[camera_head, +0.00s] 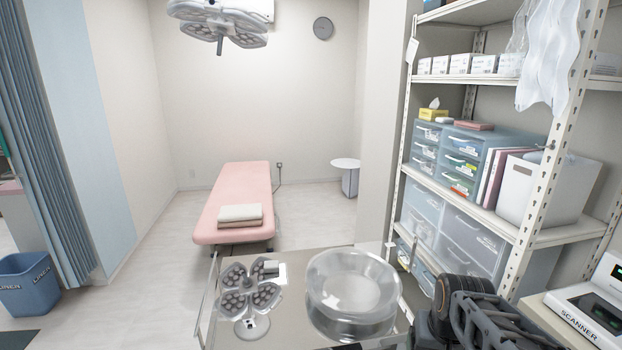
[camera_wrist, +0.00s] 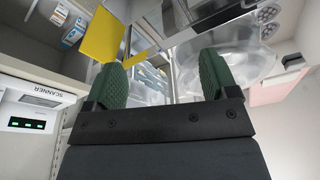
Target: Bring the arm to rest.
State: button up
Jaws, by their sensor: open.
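My gripper (camera_wrist: 162,80) shows in the wrist view with its two green ridged fingers spread wide apart. Nothing is held between them; shelf drawers show in the gap beyond. In the head view my dark arm (camera_head: 478,312) is folded at the bottom right, between the cart and the scanner. Its gripper end cannot be made out clearly there.
A cart (camera_head: 290,338) in front holds a clear bowl (camera_head: 352,290) and a small lamp-like model (camera_head: 250,297). A shelf rack (camera_head: 545,238) and a scanner (camera_head: 597,308) stand close on the right. A pink bed (camera_head: 233,180) stands beyond, with open floor (camera_head: 150,290) at left.

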jog(key=s+a+n+t, duration=0.1)
jog(key=s+a+n, duration=0.1)
jog(key=s+a, duration=0.2)
jog(key=a, duration=0.3)
jog(key=shift+s+r+n, duration=0.2)
jog(key=shift+s+n, duration=0.1)
jog(key=shift+c, duration=0.3)
